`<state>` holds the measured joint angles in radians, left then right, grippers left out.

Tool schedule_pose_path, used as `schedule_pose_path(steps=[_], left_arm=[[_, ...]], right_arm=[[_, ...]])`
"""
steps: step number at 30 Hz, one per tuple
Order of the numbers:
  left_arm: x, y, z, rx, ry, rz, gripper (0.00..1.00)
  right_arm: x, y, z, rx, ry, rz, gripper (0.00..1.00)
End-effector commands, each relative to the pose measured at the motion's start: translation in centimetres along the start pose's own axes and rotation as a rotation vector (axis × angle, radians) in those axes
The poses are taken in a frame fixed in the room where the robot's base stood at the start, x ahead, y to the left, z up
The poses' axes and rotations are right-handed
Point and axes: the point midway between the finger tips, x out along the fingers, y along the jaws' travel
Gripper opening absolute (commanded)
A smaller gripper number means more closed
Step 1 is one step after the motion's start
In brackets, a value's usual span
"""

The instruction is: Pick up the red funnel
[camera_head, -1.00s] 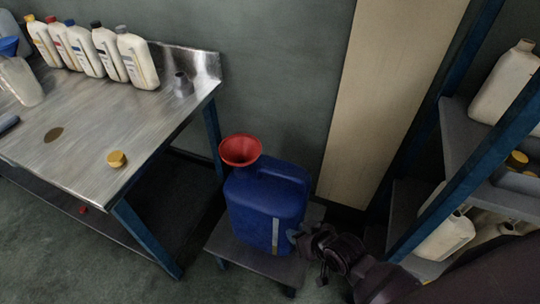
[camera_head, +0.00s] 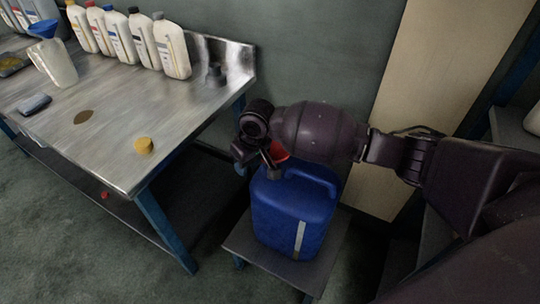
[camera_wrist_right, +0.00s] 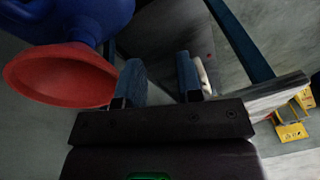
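The red funnel (camera_head: 280,151) sits on top of the blue canister (camera_head: 292,218), mostly hidden behind my right arm in the head view. In the right wrist view the funnel's wide red mouth (camera_wrist_right: 60,76) is at the left, with the blue canister (camera_wrist_right: 75,18) above it in the picture. My right gripper (camera_head: 268,163) is over the canister top beside the funnel. In the right wrist view the two fingers of my right gripper (camera_wrist_right: 160,76) are apart, with nothing held between them. The funnel rim is close to the left finger; I cannot tell whether they touch. My left gripper is out of view.
The canister stands on a low grey stand (camera_head: 243,247). A shelf (camera_head: 510,130) is at the right. Open floor lies in front.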

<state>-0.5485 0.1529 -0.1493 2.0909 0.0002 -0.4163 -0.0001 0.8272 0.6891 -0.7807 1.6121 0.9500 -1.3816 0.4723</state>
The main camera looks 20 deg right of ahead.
Motion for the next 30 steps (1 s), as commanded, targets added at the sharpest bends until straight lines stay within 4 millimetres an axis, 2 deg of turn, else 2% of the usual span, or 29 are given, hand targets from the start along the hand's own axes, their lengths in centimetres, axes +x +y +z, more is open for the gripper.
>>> schedule_pose_path(steps=[1,3,9,14,17,25,30], left_arm=[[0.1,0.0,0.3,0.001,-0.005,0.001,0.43],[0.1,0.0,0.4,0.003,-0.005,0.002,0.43],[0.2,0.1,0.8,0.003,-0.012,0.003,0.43],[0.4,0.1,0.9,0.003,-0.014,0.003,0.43],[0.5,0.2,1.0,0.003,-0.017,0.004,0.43],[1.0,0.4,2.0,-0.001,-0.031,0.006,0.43],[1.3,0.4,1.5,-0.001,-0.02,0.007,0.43]], right_arm=[[-1.0,1.0,-1.1,0.008,-0.027,0.031,0.33],[-2.5,2.0,-2.1,0.024,-0.068,0.066,0.33],[-6.3,4.1,-4.0,0.071,-0.147,0.142,0.33],[-7.7,4.7,-4.6,0.091,-0.174,0.168,0.33],[-7.4,5.0,-4.5,0.095,-0.18,0.172,0.33],[-3.7,5.5,-3.8,0.095,-0.183,0.169,0.33],[-2.3,5.7,-3.6,0.094,-0.179,0.171,0.33]])
